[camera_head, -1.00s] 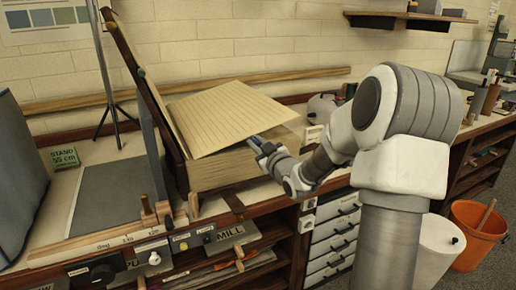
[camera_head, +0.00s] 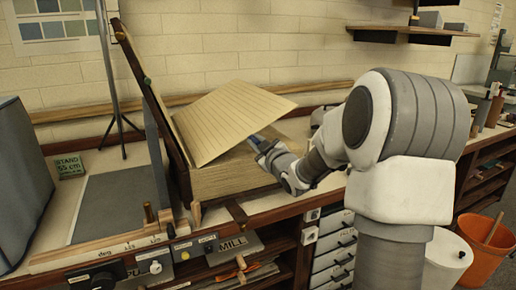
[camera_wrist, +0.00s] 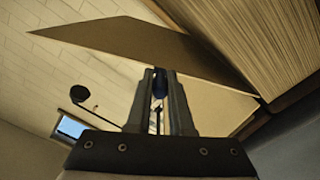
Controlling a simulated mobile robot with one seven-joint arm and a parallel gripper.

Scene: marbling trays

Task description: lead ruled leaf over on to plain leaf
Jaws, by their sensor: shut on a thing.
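The ruled leaf (camera_head: 225,120) is a cream sheet with faint lines, tilted up over the thick page block (camera_head: 235,178) of a large open book. My gripper (camera_head: 257,141) is shut at the leaf's near right edge. In the wrist view the fingertips (camera_wrist: 160,83) are close together, with the raised leaf (camera_wrist: 135,45) beyond them and the block's layered page edges (camera_wrist: 265,45) at upper right. A bare tan surface shows on the block right of the gripper. The plain leaf cannot be told apart surely; the ruled leaf hides much of the book.
The book's upright dark board (camera_head: 152,90) stands at the left of the block. A tripod pole (camera_head: 112,80) and a green stand sign (camera_head: 69,165) are further left. A grey mat (camera_head: 112,208) lies on the bench. An orange bucket (camera_head: 487,247) stands on the floor at right.

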